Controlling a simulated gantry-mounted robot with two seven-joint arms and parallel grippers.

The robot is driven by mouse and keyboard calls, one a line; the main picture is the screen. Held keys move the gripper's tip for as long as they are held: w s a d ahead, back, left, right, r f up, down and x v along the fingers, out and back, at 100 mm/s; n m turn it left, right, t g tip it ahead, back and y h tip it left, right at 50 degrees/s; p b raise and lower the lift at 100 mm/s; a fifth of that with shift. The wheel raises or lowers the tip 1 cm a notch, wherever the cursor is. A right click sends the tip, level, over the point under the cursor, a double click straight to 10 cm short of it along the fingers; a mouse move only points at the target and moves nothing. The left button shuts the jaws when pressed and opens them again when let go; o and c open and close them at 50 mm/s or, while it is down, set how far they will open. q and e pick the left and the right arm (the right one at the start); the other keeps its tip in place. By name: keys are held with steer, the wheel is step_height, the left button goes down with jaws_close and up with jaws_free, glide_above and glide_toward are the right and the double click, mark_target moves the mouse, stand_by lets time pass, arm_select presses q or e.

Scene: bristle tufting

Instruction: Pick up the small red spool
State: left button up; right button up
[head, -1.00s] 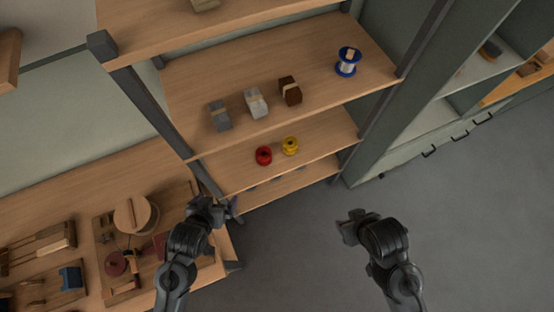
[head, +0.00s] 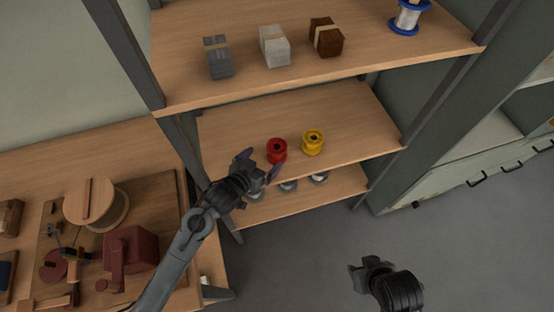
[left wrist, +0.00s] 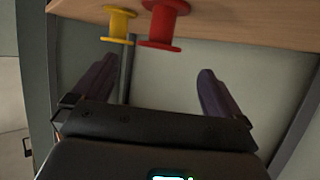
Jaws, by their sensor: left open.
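The small red spool (head: 277,150) stands on the middle shelf (head: 352,121) near its front edge, left of a yellow spool (head: 313,143). My left gripper (head: 261,166) is open and empty just in front of the red spool, with its fingers pointing toward the shelf. In the left wrist view the red spool (left wrist: 164,22) shows at the top, beyond the gap between the two open fingers (left wrist: 155,88), with its upper part cut off by the frame. My right gripper (head: 368,266) is over the floor at the lower right, far from the spools; its fingers are unclear.
The upper shelf (head: 372,47) holds wrapped blocks (head: 274,46) and a blue-rimmed spool (head: 409,17). A lower shelf (head: 335,190) with grey items lies beneath. Dark posts (head: 125,52) flank the shelves. A workbench (head: 148,164) with tools stands at left. Floor on the right is clear.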

mark_target(279, 144)
arm_select(q)
steer(key=shift+w+d+f, duration=0.1)
steer(key=shift+w+f, duration=0.2)
steer(key=shift+f, duration=0.1)
steer(key=b+x, duration=0.2)
steer(key=x, duration=0.3)
steer(key=shift+w+d, duration=0.1)
steer(key=shift+w, duration=0.15)
steer(key=shift+w+d+f+b, duration=0.15)
steer(key=shift+w+d+b, duration=0.1)
steer(key=shift+w+b, duration=0.05)
steer(key=shift+r+b+x, duration=0.15)
steer(key=shift+b+x, duration=0.25)
steer(key=shift+x, duration=0.65)
steer(key=shift+r+b+x, duration=0.1)
steer(key=shift+b+x, duration=0.3)
steer(key=shift+x, duration=0.7)
steer(key=shift+d, duration=0.1)
steer(key=c, duration=1)
steer(key=shift+c, duration=0.4)
steer(key=shift+r, duration=0.1)
